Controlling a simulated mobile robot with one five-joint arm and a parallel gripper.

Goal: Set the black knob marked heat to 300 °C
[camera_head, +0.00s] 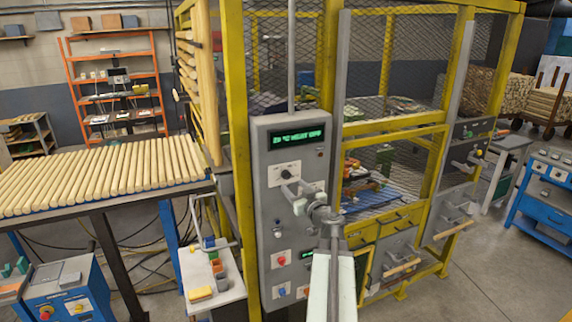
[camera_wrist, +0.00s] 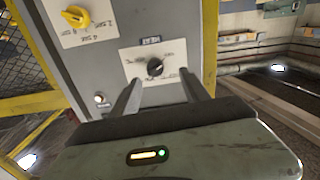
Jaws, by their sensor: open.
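The black knob (camera_wrist: 155,68) sits on a white dial plate (camera_wrist: 135,56) on a grey control panel. In the head view, the black knob (camera_head: 286,174) shows on its plate below a display (camera_head: 292,139) with green text, too small to read surely. The dial's numbers and the knob's exact setting are too small to read. My gripper (camera_wrist: 162,86) is open. In the wrist view its two fingers point at the dial plate, one to each side just below the knob, and do not close on it. My gripper (camera_head: 299,192) partly covers the plate in the head view.
A yellow knob (camera_wrist: 75,15) on another white plate and a pale round button (camera_wrist: 99,99) share the panel. A red button (camera_head: 282,261) is lower down. A yellow-framed mesh cage (camera_head: 395,60) stands behind, and a rack of wooden rods (camera_head: 105,175) is at left.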

